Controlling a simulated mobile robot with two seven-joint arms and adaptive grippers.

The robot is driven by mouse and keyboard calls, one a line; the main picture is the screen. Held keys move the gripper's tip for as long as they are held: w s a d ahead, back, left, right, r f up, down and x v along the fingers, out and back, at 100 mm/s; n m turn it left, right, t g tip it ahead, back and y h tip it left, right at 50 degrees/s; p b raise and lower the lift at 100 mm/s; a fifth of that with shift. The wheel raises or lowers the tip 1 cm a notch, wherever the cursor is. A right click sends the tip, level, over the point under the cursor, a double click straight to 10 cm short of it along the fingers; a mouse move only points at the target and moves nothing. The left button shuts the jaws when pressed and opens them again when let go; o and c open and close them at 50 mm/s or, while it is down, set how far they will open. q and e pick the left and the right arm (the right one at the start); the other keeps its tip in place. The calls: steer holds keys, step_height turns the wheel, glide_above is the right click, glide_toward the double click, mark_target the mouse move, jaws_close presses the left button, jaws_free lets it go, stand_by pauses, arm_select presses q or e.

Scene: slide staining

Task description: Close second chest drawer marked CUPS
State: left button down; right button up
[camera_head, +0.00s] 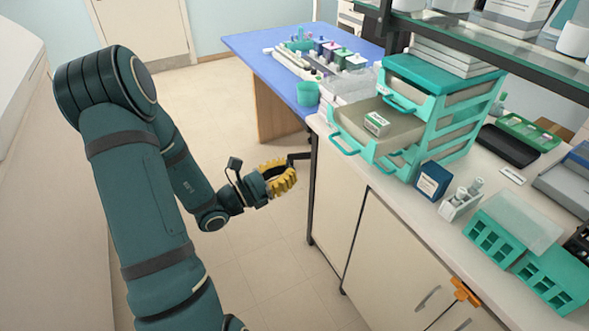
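A teal chest of drawers (452,119) stands on the counter at the right. Its second drawer (388,144) from the top is pulled out to the left, over the counter's edge, with a teal handle (343,142) on its front. A small white and green box (376,123) sits in this drawer. The CUPS marking cannot be read. My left gripper (281,178), with yellow ribbed finger pads, is in the air left of the counter, apart from the drawer. I cannot tell whether it is open. My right gripper is not in view.
A blue table (262,45) with bottles and racks stands behind. A teal cup (307,93) is at its near corner. A blue box (432,180), a white vial holder (460,202) and teal racks (497,240) stand right of the chest. Floor left of the cabinets is clear.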

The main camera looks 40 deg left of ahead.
arm_select(q)
steer(key=b, duration=0.1)
glide_toward(346, 140)
steer(key=x, duration=0.4)
steer(key=shift+w+d, duration=0.15)
steer(key=shift+w, duration=0.05)
steer(key=f+x, duration=0.1)
steer(key=x, duration=0.9)
steer(key=f+x, duration=0.1)
steer(key=x, duration=0.5)
steer(key=shift+w+d+f, duration=0.25)
steer(key=shift+d+f, duration=0.05)
steer(key=shift+d, duration=0.05)
steer(key=shift+r, duration=0.1)
